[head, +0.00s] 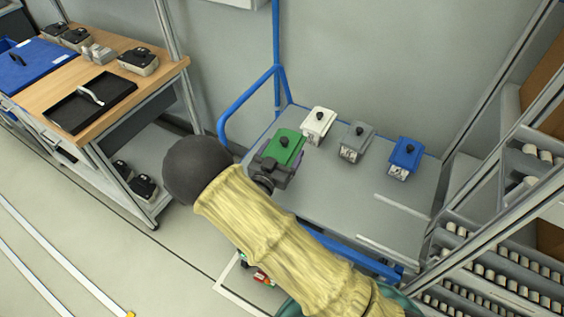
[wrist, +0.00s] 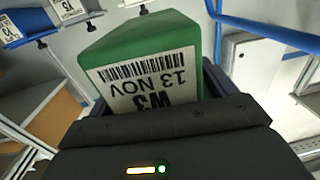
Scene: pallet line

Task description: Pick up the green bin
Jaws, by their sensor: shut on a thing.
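The green bin (head: 284,146) has a black knob on top and is at the left end of a row of bins at the cart. My gripper (head: 270,172) is at its near side and shut on it. In the wrist view the green bin (wrist: 145,48) sits between the dark fingers of my gripper (wrist: 155,98). Its white label shows a barcode, "W3" and "13 NOV", upside down in that picture. The bin's underside is hidden, so I cannot tell whether it touches the cart.
A white bin (head: 318,123), a grey bin (head: 357,142) and a blue bin (head: 405,157) stand on the grey cart (head: 392,205), right of the green one. The cart's blue handle (head: 247,98) rises at left. A rack (head: 500,200) stands right, a wooden workbench (head: 150,78) left.

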